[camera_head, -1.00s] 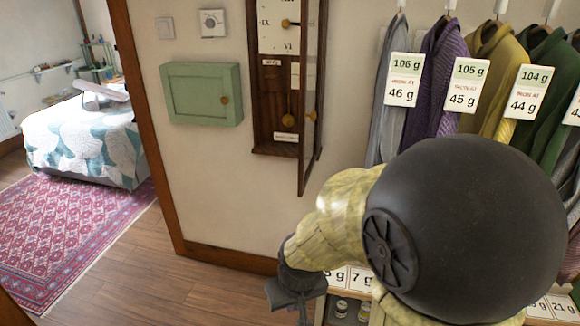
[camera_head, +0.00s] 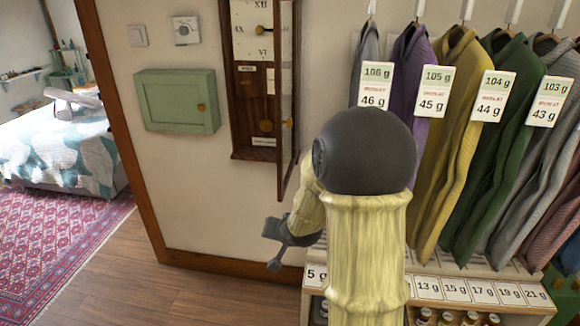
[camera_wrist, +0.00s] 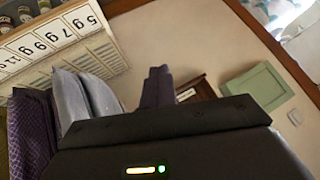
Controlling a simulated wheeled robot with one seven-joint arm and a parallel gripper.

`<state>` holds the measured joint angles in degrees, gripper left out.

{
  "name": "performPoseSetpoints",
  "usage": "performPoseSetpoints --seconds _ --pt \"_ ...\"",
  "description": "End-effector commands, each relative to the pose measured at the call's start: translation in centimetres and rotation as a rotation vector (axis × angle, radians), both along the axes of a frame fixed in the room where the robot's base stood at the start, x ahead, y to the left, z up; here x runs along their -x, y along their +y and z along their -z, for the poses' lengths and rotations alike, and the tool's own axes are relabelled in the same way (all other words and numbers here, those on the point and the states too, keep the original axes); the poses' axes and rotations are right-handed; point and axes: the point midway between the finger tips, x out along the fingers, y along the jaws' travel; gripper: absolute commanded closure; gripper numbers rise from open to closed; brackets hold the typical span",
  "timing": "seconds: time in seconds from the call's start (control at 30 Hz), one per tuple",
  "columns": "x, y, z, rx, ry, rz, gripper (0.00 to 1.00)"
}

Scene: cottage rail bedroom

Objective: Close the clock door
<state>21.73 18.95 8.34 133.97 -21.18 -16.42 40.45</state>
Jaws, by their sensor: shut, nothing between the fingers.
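The wall clock is a dark wooden case (camera_head: 241,130) with a white dial (camera_head: 250,45) and a brass pendulum. Its narrow door (camera_head: 288,130), with a brass knob (camera_head: 289,122), stands open at the right side of the case, swung out from the wall and seen nearly edge-on. My gripper (camera_head: 273,256) is shut and empty, low in front of the wall, below the door and apart from it. In the wrist view its closed fingers (camera_wrist: 157,87) point toward part of the brown clock case (camera_wrist: 198,90); the door cannot be made out there.
A green wall cabinet (camera_head: 178,101) hangs left of the clock, also in the wrist view (camera_wrist: 258,88). Hanging garments (camera_head: 460,130) with price tags and a shelf with numbered labels (camera_head: 480,291) stand close on the right. Wooden floor (camera_head: 150,285) is free at lower left.

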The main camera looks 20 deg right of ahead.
Motion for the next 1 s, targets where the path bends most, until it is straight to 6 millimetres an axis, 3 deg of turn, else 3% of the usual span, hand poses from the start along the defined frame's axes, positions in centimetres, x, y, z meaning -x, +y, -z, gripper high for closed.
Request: performPoseSetpoints --seconds 0.1,0.23,0.33,0.5,0.63,1.0 --pt "-4.2 -3.5 -1.1 -0.189 -0.178 0.114 1.0" --pt "-7.4 -7.0 -2.6 -0.446 -0.37 0.201 1.0" --pt "-8.6 -9.7 -4.0 -0.665 -0.502 0.24 1.0" --pt "-8.8 -12.8 -5.9 -0.945 -0.642 0.252 1.0" --pt "-8.7 -13.4 -6.4 -1.021 -0.672 0.245 1.0" --pt "-8.9 -13.3 -6.5 -1.021 -0.672 0.245 1.0"
